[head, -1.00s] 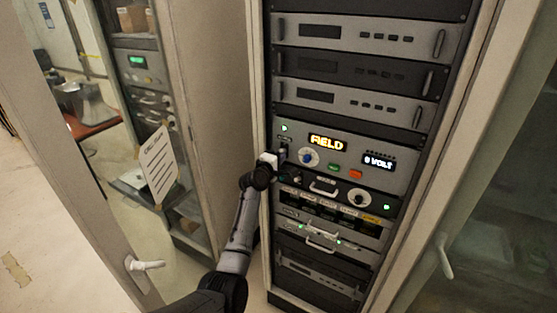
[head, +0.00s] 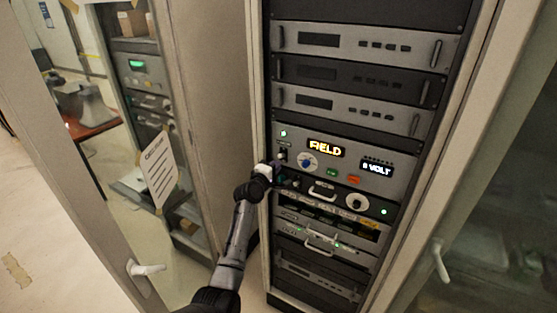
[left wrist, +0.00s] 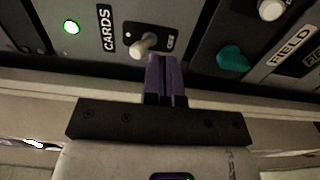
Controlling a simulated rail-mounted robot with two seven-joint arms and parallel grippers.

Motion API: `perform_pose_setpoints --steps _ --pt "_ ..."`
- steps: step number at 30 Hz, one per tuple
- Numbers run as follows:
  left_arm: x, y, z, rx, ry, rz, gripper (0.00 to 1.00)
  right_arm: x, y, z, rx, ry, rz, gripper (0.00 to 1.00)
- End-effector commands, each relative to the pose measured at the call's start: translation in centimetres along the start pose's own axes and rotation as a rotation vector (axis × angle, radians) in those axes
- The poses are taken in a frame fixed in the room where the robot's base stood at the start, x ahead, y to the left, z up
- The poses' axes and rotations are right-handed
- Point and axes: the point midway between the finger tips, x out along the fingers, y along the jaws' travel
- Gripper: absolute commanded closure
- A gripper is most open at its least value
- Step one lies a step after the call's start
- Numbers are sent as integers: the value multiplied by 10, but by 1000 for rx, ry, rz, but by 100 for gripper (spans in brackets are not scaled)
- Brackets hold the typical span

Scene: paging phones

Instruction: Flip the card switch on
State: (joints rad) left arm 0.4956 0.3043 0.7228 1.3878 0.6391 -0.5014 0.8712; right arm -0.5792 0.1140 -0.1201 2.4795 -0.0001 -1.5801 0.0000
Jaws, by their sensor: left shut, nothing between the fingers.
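The card switch (left wrist: 143,44) is a small pale toggle lever beside a black "CARDS" label in the left wrist view, with a lit green lamp (left wrist: 71,27) to its left. My left gripper (left wrist: 165,62) is shut and empty, its purple-grey fingertips right at the lower side of the lever. I cannot tell whether they touch it. In the head view my left gripper (head: 274,172) is at the left edge of the "FIELD" panel (head: 385,150), below its green lamp. The switch is small and hard to make out there. My right gripper is in neither view.
The panel also has a blue knob (head: 306,162), green and red buttons and a "0 VOLT" display (head: 377,168). A drawer handle (head: 320,246) juts out below. The cabinet's left side wall (head: 215,110) and a door handle (head: 146,268) are near my arm.

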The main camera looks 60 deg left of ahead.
Motion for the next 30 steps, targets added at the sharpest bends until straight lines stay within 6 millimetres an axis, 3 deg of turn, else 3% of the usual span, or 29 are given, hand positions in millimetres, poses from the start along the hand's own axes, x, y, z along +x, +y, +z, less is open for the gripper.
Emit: perform_pose_setpoints --steps 6,15,30 --pt "-22 2 0 1 0 -3 100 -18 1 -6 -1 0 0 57" --pt "-43 0 0 -1 0 -2 100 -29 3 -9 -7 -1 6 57" --pt "-46 -1 0 -1 0 -2 100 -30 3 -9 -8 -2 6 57"
